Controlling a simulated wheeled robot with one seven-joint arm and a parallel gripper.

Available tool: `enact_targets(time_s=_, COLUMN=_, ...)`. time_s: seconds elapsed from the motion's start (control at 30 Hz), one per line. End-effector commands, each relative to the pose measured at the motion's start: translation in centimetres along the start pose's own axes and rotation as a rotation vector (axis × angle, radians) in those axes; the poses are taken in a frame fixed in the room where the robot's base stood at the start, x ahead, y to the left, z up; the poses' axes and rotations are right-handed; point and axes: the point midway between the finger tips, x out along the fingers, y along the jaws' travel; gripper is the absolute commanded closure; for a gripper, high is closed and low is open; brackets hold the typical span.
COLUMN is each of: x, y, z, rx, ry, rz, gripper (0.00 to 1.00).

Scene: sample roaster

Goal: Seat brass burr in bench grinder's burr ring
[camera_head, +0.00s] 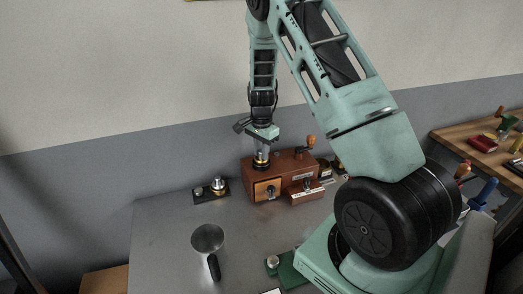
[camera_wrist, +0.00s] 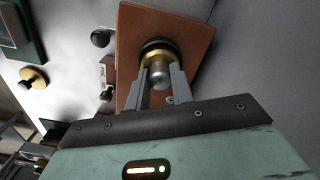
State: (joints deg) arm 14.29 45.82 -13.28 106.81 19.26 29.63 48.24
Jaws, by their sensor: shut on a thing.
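The bench grinder is a brown wooden box (camera_head: 285,176) with small front drawers, at the back of the grey table in the head view; its brown top (camera_wrist: 195,36) fills the upper middle of the wrist view. My gripper (camera_head: 261,152) points down over its left part. In the wrist view my gripper (camera_wrist: 161,82) is shut on the brass burr (camera_wrist: 158,74), holding its silver, rounded stem between the fingers. A brass band shows beyond the stem, at the dark burr ring (camera_wrist: 157,45). I cannot tell whether the burr sits fully in the ring; its underside is hidden.
An orange-knobbed crank (camera_head: 310,140) stands at the grinder's right. A black stand with metal knobs (camera_head: 211,190) is to its left. A metal cup with a black handle (camera_head: 208,238) and a green base (camera_head: 288,270) stand nearer. The table's left front is clear.

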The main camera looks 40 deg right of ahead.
Motion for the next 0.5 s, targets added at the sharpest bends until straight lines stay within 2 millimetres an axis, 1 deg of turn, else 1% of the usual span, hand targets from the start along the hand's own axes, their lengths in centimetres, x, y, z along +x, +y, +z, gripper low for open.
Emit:
enact_targets(time_s=0.13, x=0.39, y=-0.01, z=-0.01, rx=0.000, ry=0.000, rz=0.000, gripper=1.00)
enact_targets(time_s=0.17, x=0.30, y=0.01, z=0.00, rx=0.000, ry=0.000, rz=0.000, gripper=0.69)
enact_targets(time_s=0.2, x=0.28, y=0.01, z=0.00, rx=0.000, ry=0.000, rz=0.000, gripper=0.58)
enact_targets(time_s=0.23, x=0.28, y=0.01, z=0.00, rx=0.000, ry=0.000, rz=0.001, gripper=0.55)
enact_targets(time_s=0.5, x=0.16, y=0.01, z=0.01, rx=0.000, ry=0.000, rz=0.001, gripper=0.55)
